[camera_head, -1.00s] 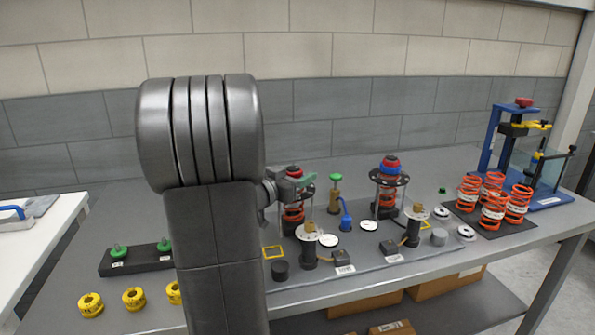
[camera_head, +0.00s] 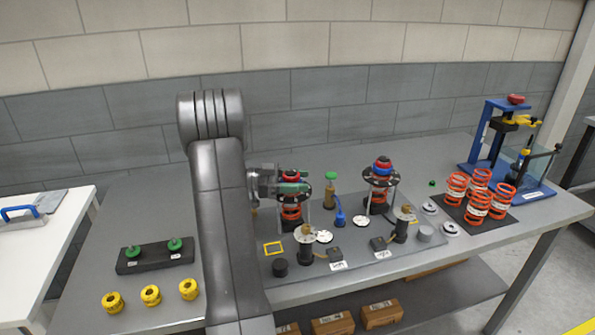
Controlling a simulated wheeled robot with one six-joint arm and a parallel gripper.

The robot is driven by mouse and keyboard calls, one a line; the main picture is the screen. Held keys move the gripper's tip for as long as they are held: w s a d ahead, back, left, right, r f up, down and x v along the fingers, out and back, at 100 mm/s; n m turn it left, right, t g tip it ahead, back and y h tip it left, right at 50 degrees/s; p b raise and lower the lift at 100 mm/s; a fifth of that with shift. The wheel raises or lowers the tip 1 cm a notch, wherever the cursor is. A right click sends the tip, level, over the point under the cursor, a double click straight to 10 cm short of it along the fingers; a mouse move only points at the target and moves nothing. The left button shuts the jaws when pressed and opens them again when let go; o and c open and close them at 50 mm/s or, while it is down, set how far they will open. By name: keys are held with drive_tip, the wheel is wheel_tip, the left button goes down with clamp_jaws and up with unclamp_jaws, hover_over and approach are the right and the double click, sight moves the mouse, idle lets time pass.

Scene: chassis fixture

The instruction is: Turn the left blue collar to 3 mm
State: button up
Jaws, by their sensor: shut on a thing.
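The left fixture (camera_head: 291,213) holds an orange spring between rods under a dark top plate, with a red cap (camera_head: 292,174) above it. My gripper (camera_head: 291,187), with green fingers, reaches in from the left just below the red cap. It is shut at the height of the left blue collar, which the fingers hide. The collar's height scale cannot be read.
Orange springs (camera_head: 479,204) and a blue press (camera_head: 487,135) are at right. Yellow rings (camera_head: 151,295) lie front left.

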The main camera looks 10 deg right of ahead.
drive_tip(key=m+g+p, duration=0.1)
drive_tip(key=g+y+p, duration=0.1)
drive_tip(key=shift+s+r+m+g+p, duration=0.1)
drive_tip(key=shift+r+m+g+p, duration=0.25)
drive_tip(key=shift+m+g+p, duration=0.35)
drive_tip(key=shift+g+p, duration=0.1)
drive_tip(key=shift+p, duration=0.25)
drive_tip(key=shift+f+m+g+y+p, duration=0.2)
drive_tip(key=shift+m+g+y+p, duration=0.2)
drive_tip(key=shift+g+y+p, duration=0.1)
drive_tip(key=o, duration=1)
drive_tip(key=shift+s, duration=0.1)
drive_tip(key=shift+c, duration=0.2)
drive_tip(key=shift+a, duration=0.1)
